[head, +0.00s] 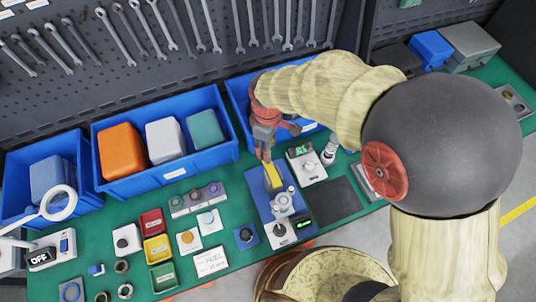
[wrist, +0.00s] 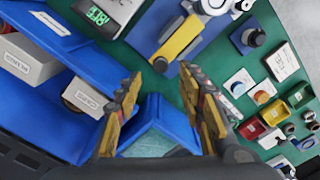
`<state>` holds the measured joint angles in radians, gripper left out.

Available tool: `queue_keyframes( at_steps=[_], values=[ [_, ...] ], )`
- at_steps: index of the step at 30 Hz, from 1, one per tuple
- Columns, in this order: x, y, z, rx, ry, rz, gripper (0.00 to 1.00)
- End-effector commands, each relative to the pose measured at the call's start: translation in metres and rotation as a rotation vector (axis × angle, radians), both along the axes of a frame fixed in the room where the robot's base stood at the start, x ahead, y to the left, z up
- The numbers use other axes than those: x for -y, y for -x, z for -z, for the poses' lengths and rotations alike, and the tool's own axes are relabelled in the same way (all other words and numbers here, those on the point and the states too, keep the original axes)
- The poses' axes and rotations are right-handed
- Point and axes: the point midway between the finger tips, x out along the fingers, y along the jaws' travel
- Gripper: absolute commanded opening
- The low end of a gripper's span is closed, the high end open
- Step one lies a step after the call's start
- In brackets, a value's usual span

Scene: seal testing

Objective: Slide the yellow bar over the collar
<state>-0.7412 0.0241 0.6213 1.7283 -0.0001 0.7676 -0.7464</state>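The yellow bar (head: 273,178) lies on a blue fixture plate (head: 256,192), beside round silver metal parts (head: 282,201); I cannot tell for sure which of these is the collar. In the wrist view the bar (wrist: 181,41) lies on the plate beyond my fingertips, with a silver ring (wrist: 214,5) cut by the top edge. My gripper (wrist: 161,69) is open, with nothing between its fingers. In the head view my gripper (head: 266,155) hangs just behind the bar's far end. I cannot tell whether a finger touches the bar.
A white device with a green display (head: 306,165) stands close right of the plate. Blue bins (head: 175,172) stand behind, one under my gripper in the wrist view. Small coloured trays (head: 157,249) and buttons stand left. A dark flat pad (head: 333,199) lies right.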

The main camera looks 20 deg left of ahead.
Motion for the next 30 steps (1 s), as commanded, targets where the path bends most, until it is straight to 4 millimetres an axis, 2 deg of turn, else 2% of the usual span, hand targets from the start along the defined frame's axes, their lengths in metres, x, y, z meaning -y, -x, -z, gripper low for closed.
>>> queue_keyframes(
  at_steps=[1,6,12,22,30],
  values=[
    [0.001,0.001,0.011,-0.003,0.003,0.000,0.39],
    [0.001,0.001,0.037,-0.002,0.003,0.001,0.39],
    [0.000,0.000,0.055,-0.001,0.001,0.002,0.39],
    [0.000,0.000,0.058,0.000,0.000,0.002,0.39],
    [0.000,0.000,0.058,0.000,0.000,0.002,0.24]
  ],
)
